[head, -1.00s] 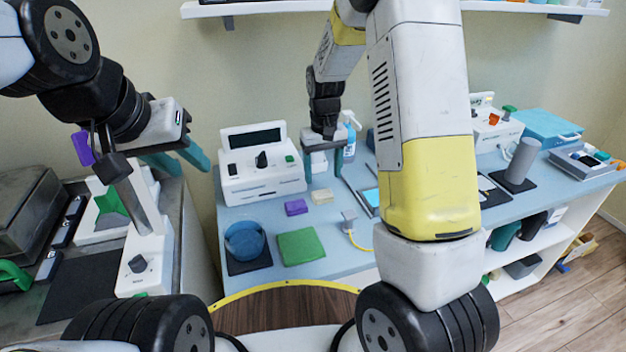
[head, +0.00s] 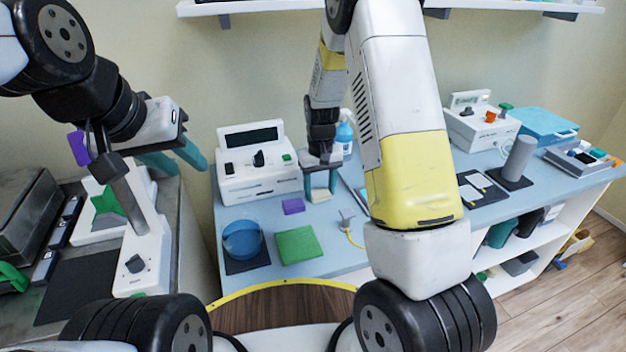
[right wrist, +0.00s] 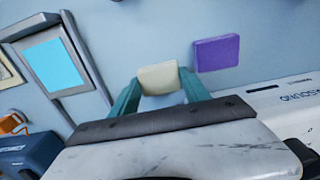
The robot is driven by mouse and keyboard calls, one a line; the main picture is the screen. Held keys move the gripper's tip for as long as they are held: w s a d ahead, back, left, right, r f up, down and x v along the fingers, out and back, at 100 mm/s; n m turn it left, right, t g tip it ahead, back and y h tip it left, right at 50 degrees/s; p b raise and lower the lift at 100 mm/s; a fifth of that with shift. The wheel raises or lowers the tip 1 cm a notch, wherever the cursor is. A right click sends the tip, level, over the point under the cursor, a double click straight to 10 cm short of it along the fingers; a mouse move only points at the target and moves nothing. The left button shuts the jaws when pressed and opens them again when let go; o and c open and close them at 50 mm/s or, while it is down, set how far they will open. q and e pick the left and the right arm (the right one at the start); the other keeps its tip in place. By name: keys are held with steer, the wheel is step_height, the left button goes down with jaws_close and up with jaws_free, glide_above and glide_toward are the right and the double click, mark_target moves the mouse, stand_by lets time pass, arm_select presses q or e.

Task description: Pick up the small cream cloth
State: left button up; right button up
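The small cream cloth (head: 319,197) lies on the blue table, mostly behind my right gripper's fingers in the head view. In the right wrist view the cream cloth (right wrist: 158,78) shows between the fingertips. My right gripper (head: 320,185) points down over the cloth, its teal fingers apart on either side of it; the right wrist view shows the same open gripper (right wrist: 160,88). I cannot tell whether the fingers touch the cloth. My left gripper (head: 176,162) is open and empty, above the grey counter at the left.
A purple cloth (head: 293,206) lies close beside the cream one, also in the right wrist view (right wrist: 216,53). A white device (head: 257,170) stands left of my right gripper; a spray bottle (head: 345,133) stands behind.

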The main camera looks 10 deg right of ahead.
mark_target(319, 195)
steer(key=c, duration=0.3)
steer(key=shift+r, duration=0.55)
steer(key=r, duration=0.1)
steer(key=s+r, duration=0.1)
steer(key=shift+s+a+r, duration=0.1)
steer(key=shift+a+r, duration=0.05)
steer(key=shift+r, duration=0.2)
steer(key=s+a, duration=0.1)
steer(key=s, duration=0.3)
steer(key=s+a, duration=0.1)
steer(key=s, duration=0.4)
steer(key=s+a+r, duration=0.1)
steer(key=s, duration=0.4)
steer(key=shift+s+r, duration=0.1)
steer(key=shift+s, duration=0.15)
